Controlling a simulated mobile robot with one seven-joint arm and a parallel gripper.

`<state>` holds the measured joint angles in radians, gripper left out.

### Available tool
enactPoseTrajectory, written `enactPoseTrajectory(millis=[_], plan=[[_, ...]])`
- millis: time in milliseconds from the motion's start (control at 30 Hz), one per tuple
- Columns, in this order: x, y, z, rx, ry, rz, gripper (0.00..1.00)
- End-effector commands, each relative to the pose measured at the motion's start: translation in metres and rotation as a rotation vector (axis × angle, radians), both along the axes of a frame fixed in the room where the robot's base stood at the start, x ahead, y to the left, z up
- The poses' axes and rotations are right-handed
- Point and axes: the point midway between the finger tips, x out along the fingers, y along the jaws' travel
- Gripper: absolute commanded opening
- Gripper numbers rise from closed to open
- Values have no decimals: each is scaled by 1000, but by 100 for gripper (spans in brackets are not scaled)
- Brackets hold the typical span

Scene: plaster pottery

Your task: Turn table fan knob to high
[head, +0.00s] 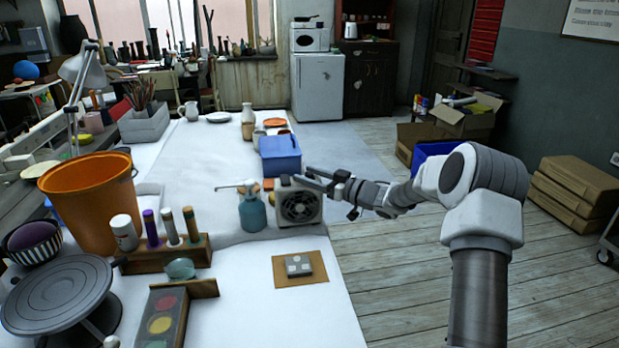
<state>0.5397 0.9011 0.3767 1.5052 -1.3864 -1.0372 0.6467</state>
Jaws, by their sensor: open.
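The table fan (299,207) is a small, boxy, light-coloured unit with a dark round grille. It stands upright near the right edge of the white table. My gripper (302,177) is open at the top of the fan, reaching in from the right. Its fingers overlap the fan's upper edge in the picture, and I cannot tell whether they touch it. I cannot make out the knob; it is too small or hidden behind the fingers.
A brown board with a grey block (299,266) lies in front. An orange bucket (92,203) and a wooden rack (168,256) stand left.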

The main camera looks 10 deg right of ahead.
Motion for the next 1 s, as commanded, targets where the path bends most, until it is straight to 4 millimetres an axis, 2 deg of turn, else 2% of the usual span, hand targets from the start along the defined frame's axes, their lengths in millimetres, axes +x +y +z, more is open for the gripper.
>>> enactPoseTrajectory(millis=[200, 533, 1000], plan=[[0, 0, 0, 0, 0, 0, 59], [0, 0, 0, 0, 0, 0, 0], [-1, 0, -2, 0, 3, -43, 0]])
